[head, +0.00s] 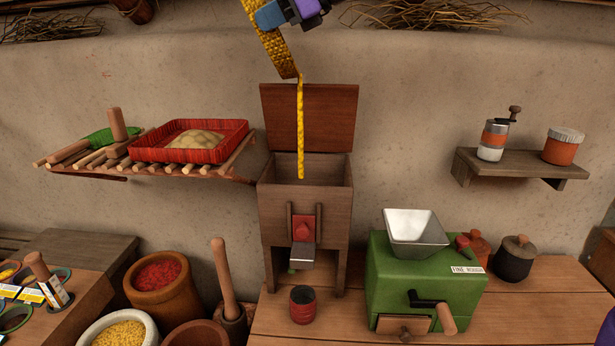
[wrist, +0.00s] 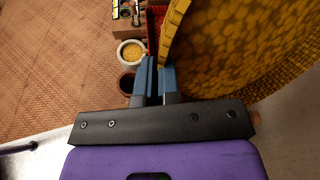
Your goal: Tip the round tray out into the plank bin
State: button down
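The round tray (head: 266,42) is a yellow woven disc, tipped steeply on edge above the plank bin. My gripper (head: 288,12) is shut on its rim at the top of the head view; the wrist view shows the fingers (wrist: 157,75) pinching the rim, with the tray (wrist: 245,45) filling the upper right. A thin yellow stream (head: 300,120) falls from the tray's low edge into the bin's open top. The plank bin (head: 275,217) is a wooden box on legs, its lid (head: 335,115) standing open behind. How much lies inside the bin is hidden.
A slatted shelf (head: 85,168) holds a red tray (head: 237,132) left of the bin. A green mill (head: 425,275) with a metal hopper stands right of it. A red cup (head: 302,304) sits in front. A small shelf (head: 520,167) with a grinder hangs at right.

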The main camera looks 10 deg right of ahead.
jog(key=shift+d+f+y, duration=0.25)
jog(key=shift+d+y, duration=0.45)
jog(key=shift+d, duration=0.1)
dwell(0.5)
